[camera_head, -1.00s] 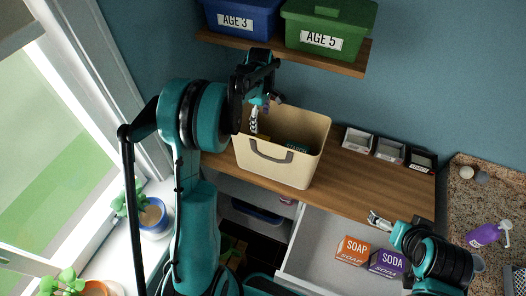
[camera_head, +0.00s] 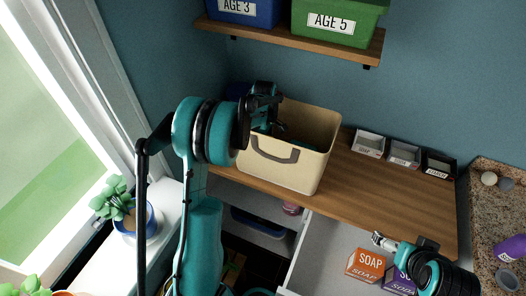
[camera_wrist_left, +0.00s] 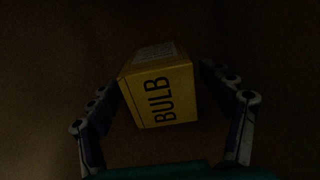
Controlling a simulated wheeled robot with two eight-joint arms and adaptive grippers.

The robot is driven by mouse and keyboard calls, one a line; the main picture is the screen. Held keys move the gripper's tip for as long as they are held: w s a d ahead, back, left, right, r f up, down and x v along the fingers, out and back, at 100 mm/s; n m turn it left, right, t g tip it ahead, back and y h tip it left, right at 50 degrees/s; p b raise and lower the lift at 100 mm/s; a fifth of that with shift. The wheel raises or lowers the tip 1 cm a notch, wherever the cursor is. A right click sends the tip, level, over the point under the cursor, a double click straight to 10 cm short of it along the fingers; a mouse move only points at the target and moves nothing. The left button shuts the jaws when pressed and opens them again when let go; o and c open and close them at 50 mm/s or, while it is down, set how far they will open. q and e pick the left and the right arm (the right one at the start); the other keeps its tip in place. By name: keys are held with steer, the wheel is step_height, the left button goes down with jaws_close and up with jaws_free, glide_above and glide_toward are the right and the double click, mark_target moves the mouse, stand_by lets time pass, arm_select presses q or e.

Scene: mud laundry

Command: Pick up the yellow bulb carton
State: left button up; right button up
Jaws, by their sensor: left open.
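The yellow bulb carton (camera_wrist_left: 162,98), marked BULB, lies in the dark in the left wrist view. My left gripper (camera_wrist_left: 160,78) is open, with one finger on each side of the carton; I cannot tell whether they touch it. In the head view my left wrist reaches down into the cream bin (camera_head: 283,169) on the wooden counter, and the bin wall hides the fingers and the carton. My right gripper (camera_head: 383,240) hangs near the open drawer, too small to tell its jaws.
The drawer (camera_head: 325,244) holds an orange soap box (camera_head: 367,265) and a purple soda box (camera_head: 399,283). Small labelled trays (camera_head: 404,154) line the counter's back. A shelf (camera_head: 345,48) with blue and green bins hangs above. A potted plant (camera_head: 117,200) stands at the window.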

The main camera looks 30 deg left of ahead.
arm_select(q)
step_height(320, 180, down, 2)
steer(key=c, duration=1.2)
steer(key=shift+r, duration=0.1)
steer(key=shift+c, duration=0.2)
